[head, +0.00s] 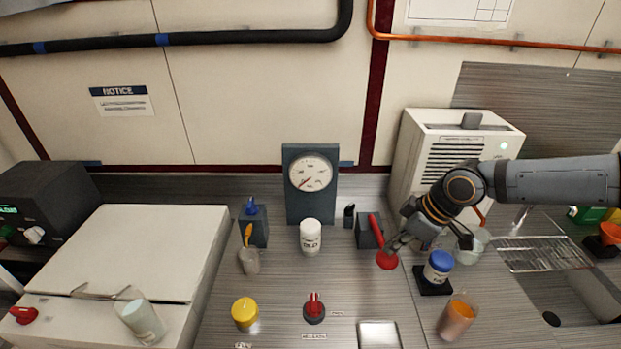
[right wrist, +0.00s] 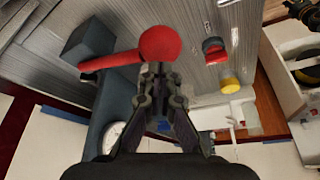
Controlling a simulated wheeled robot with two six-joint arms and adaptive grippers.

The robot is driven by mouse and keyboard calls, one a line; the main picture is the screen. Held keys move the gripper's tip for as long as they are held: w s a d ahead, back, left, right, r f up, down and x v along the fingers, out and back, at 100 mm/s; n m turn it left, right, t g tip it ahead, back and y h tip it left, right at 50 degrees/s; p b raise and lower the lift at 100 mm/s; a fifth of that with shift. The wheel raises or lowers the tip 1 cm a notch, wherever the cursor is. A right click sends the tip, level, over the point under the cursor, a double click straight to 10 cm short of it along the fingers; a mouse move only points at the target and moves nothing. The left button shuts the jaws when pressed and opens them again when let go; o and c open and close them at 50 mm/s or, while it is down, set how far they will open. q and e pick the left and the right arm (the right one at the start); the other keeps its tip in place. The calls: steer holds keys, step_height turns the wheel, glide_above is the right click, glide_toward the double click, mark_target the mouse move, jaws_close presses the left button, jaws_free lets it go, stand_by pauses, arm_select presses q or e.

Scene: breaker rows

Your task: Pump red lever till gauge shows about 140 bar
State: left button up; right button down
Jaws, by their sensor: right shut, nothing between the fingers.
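The red lever (head: 376,230) runs from a dark block (head: 366,232) toward the front and ends in a red ball knob (head: 387,260). The lever knob also fills the upper middle of the right wrist view (right wrist: 160,44). My right gripper (head: 396,246) is beside the knob, on its right. Its fingers are shut and empty (right wrist: 160,72), tips close to the knob; I cannot tell whether they touch. The gauge (head: 310,172) is a white dial on a dark upright panel. Its red needle points to the lower left; the numbers are too small to read. My left gripper is out of view.
A blue-capped jar (head: 439,264) on a dark pad and an orange-filled glass (head: 458,317) stand right of the lever. A white vented box (head: 450,155) stands behind my right arm.

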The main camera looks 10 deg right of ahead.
mark_target(387, 267)
steer(key=shift+f+b, duration=3.2)
steer(key=shift+f, duration=0.9)
step_height(387, 267, up, 9)
steer(key=p, duration=0.8)
steer(key=shift+f, duration=0.15)
steer(key=shift+f, duration=0.1)
steer(key=shift+f+b, duration=3.6)
steer(key=shift+f, duration=0.55)
step_height(387, 267, up, 9)
steer(key=p, duration=0.7)
steer(key=shift+f+p, duration=0.15)
steer(key=shift+p, duration=0.2)
steer(key=shift+f, duration=0.1)
steer(key=shift+f, duration=0.15)
